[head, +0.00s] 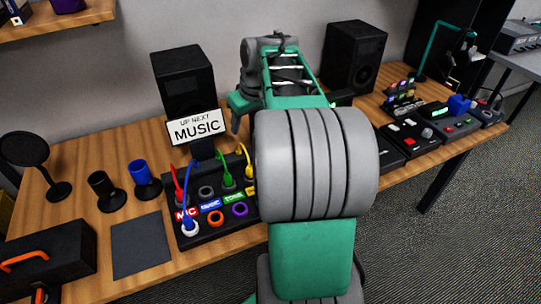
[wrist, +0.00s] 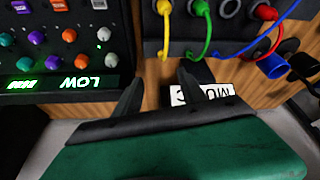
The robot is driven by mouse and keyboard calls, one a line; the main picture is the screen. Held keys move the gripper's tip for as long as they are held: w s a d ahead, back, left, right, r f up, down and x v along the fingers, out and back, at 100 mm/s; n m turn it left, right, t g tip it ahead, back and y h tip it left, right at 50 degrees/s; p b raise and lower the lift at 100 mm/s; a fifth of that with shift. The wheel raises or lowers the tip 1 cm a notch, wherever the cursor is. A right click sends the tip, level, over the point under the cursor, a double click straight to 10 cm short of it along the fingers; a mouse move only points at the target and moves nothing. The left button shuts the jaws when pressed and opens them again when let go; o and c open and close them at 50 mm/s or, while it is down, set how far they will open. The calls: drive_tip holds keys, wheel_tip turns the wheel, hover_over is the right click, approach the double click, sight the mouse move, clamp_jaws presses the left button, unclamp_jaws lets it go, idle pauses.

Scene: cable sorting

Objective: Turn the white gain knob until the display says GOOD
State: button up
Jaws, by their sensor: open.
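The white gain knob (wrist: 104,34) shows in the wrist view on a dark mixer panel at the upper left, among coloured knobs. The panel's display (wrist: 97,84) reads LOW, upside down in that view. My gripper (wrist: 160,77) is open and empty, its two dark fingers apart. It is to the right of the white knob in the wrist view, near the gap between the mixer and the patch box, and not touching the knob. In the head view my arm hides the mixer and most of my gripper.
A patch box (head: 215,222) with plugged red, blue, green and yellow cables stands left of my arm. Behind it is a MUSIC sign (head: 196,127). Black speakers stand at the left (head: 182,80) and right (head: 353,57). Blue (head: 146,180) and black (head: 106,192) cups stand farther left.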

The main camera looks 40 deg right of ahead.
drive_tip(key=d+f+b, duration=0.2)
drive_tip(key=d+f, duration=0.4)
drive_tip(key=d, duration=0.6)
drive_tip(key=shift+h, duration=0.3)
drive_tip(key=x, duration=0.3)
drive_tip(key=b+x, duration=0.1)
drive_tip(key=x, duration=0.2)
drive_tip(key=shift+a+f, duration=0.2)
drive_tip(key=shift+f, duration=0.2)
clamp_jaws()
